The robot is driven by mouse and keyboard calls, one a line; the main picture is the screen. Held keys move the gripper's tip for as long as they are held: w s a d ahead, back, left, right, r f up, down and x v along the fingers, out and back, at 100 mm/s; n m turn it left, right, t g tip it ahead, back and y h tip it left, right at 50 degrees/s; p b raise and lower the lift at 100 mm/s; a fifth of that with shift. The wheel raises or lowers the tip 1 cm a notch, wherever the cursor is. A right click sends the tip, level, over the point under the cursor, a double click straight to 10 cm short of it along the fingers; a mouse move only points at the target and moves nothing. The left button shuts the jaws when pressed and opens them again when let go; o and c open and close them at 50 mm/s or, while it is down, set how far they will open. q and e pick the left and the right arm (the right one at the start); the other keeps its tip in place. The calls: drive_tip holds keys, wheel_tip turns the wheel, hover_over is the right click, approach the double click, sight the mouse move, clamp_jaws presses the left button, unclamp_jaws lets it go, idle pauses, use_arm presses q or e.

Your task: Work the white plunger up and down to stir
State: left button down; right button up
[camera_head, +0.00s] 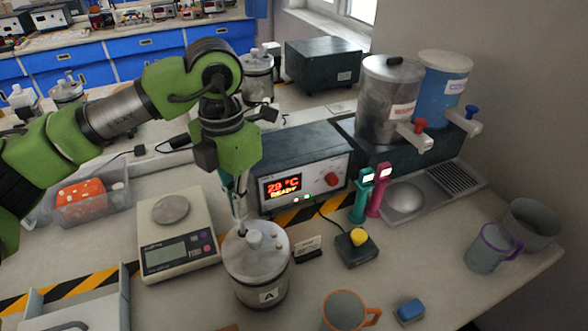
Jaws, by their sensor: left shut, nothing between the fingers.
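My left gripper (241,222) points straight down with its fingers shut and nothing between them. Its tips are just above, or at, the lid of the metal vessel marked A (262,284). A short white plunger knob (254,238) stands up from the lid, right beside the fingertips. I cannot tell whether the tips touch it. The vessel stands upright on the bench. My right gripper is not in view.
Two dispensers (388,98) stand at the back.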

use_arm(q)
drive_tip(key=shift+r, duration=0.1)
wheel_tip(320, 180, up, 5)
drive_tip(key=p, duration=0.2)
drive_tip(key=shift+p, duration=0.35)
